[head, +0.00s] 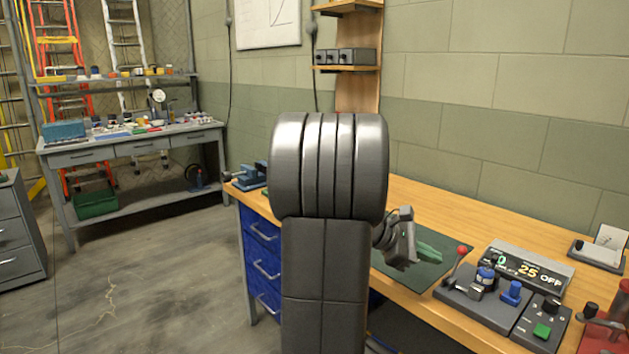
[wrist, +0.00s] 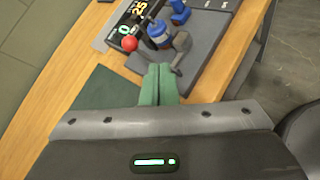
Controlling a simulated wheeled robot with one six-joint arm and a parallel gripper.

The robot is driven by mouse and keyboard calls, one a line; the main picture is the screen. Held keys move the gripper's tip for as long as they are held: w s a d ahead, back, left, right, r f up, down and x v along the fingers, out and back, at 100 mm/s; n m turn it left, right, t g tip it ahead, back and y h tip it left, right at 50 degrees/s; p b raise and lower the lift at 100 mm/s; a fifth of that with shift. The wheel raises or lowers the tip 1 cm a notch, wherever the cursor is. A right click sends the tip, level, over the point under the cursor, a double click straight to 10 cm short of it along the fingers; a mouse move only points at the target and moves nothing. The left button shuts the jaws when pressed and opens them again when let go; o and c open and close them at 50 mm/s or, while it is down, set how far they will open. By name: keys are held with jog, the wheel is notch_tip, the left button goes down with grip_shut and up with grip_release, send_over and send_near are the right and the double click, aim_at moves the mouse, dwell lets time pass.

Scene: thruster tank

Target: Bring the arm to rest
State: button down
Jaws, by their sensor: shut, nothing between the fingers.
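My arm stands in the middle of the head view and hides part of the wooden bench behind it. My gripper (head: 430,252) shows to the right of the arm, over the dark green mat (head: 414,277) on the bench. In the wrist view its two green fingers (wrist: 159,84) lie side by side, shut with nothing between them. The fingertips point toward a grey control panel (wrist: 196,48) with a red ball-topped lever (wrist: 130,44). I cannot tell the exact height of the fingers above the bench.
A blue vice (head: 249,174) is at the bench's left end. Open floor (head: 150,270) lies left of the bench.

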jog(key=shift+s+a+f+m+t+h+b, duration=0.3)
jog(key=shift+s+a+f+t+h+b, duration=0.25)
jog(key=shift+b, duration=1.75)
jog(key=shift+w+h+b, duration=0.1)
jog(key=shift+h+b, duration=0.15)
jog(key=shift+b, duration=0.05)
jog(key=shift+r, duration=0.1)
